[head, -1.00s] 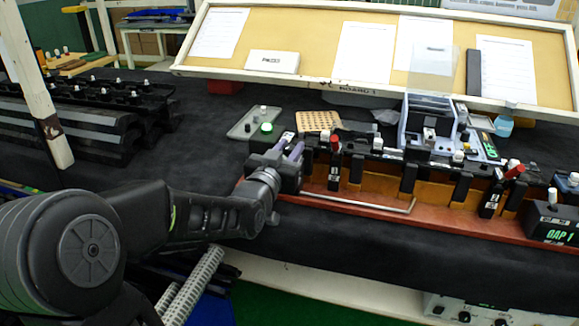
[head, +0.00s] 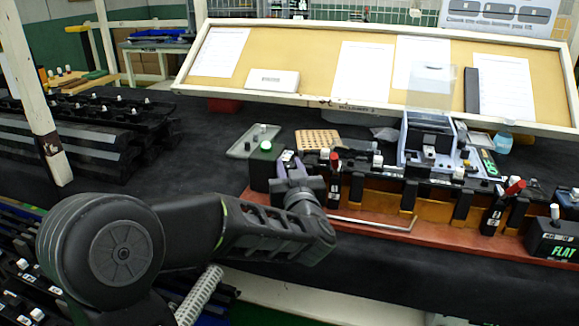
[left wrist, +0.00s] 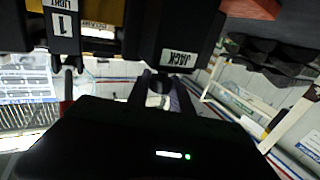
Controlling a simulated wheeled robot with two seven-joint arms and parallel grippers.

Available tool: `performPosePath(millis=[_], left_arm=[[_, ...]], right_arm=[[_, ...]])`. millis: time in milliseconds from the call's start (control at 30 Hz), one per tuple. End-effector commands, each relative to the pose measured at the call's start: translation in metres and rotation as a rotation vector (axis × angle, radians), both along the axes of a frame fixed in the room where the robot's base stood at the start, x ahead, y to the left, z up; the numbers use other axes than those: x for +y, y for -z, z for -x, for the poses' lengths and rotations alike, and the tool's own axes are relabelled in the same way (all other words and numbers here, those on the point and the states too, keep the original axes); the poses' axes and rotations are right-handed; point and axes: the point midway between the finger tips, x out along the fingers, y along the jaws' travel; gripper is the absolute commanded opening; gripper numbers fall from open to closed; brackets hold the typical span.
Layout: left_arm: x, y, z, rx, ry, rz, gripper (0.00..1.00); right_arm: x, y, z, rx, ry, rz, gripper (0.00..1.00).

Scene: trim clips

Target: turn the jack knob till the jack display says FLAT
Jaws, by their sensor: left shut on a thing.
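The black jack block (head: 262,170) stands at the left end of the red-brown base, with a small round green-and-white button on top. In the left wrist view its label (left wrist: 179,58) reads JACK. My left gripper (head: 292,168) is at this block's right side, its fingers shut on the jack knob (left wrist: 158,84), which is mostly hidden between them. A black display box (head: 553,240) at the far right of the base shows green text reading FLAT. My right gripper is not in view.
A metal rod handle (head: 372,222) runs along the front of the base. A grey tray (head: 252,140) and a perforated tan board (head: 317,140) lie behind.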

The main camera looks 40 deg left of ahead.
Motion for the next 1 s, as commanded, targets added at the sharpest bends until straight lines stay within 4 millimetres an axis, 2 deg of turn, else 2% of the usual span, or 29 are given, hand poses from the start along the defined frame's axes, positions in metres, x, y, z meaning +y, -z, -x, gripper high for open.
performPosePath(millis=[267,300,533,833,1000], left_arm=[[0.000,-0.004,-0.001,-0.008,0.000,-0.005,0.00],[0.000,-0.004,-0.001,-0.008,0.000,-0.005,0.28],[0.000,-0.002,0.000,-0.006,0.000,-0.003,0.47],[0.000,-0.002,0.001,-0.004,0.000,-0.002,0.48],[-0.010,-0.001,0.010,-0.004,0.002,-0.001,0.48]], right_arm=[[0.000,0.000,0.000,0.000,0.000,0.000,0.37],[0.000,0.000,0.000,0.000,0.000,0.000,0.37],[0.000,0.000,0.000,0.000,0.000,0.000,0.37],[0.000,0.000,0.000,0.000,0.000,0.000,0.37],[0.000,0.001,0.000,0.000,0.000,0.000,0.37]])
